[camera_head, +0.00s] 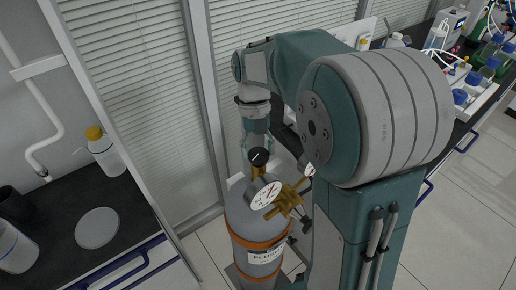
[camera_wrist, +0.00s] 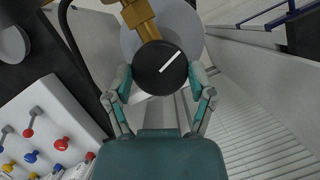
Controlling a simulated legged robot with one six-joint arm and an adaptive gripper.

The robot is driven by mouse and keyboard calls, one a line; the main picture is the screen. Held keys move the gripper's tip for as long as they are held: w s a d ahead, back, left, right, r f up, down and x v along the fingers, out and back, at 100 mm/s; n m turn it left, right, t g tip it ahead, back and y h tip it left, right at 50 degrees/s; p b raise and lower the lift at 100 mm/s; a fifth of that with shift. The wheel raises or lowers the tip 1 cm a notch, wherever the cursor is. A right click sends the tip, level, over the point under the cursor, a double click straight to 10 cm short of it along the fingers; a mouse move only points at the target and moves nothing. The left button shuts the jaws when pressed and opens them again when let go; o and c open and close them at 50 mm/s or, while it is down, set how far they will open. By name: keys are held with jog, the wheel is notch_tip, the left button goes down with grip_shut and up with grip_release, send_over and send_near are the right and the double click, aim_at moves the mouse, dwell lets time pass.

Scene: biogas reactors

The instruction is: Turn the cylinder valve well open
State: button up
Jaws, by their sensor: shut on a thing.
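The gas cylinder (camera_head: 262,240), grey with orange bands, stands upright on the floor in the head view. On its top sit brass fittings (camera_head: 285,200), a round white gauge (camera_head: 263,191) and a black valve knob (camera_head: 259,157). In the wrist view the black knob (camera_wrist: 160,67) shows a white line slanting up to the right. My gripper (camera_wrist: 160,79) has its two teal fingers on either side of the knob and is shut on it. In the head view my gripper comes down behind the knob, and its fingertips are hard to make out.
A dark bench (camera_head: 75,222) with a yellow-capped bottle (camera_head: 103,150) stands at the left. A bench at the upper right holds blue-capped bottles (camera_head: 475,80). Blinds (camera_head: 150,90) stand behind the cylinder. The wrist view shows a white panel with coloured knobs (camera_wrist: 45,135) at the lower left.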

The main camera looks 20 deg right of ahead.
jog(key=o, duration=1.1)
jog(key=shift+s+f, duration=0.1)
jog(key=shift+f, duration=0.05)
jog(key=shift+a, duration=0.1)
jog(key=v, duration=1.2)
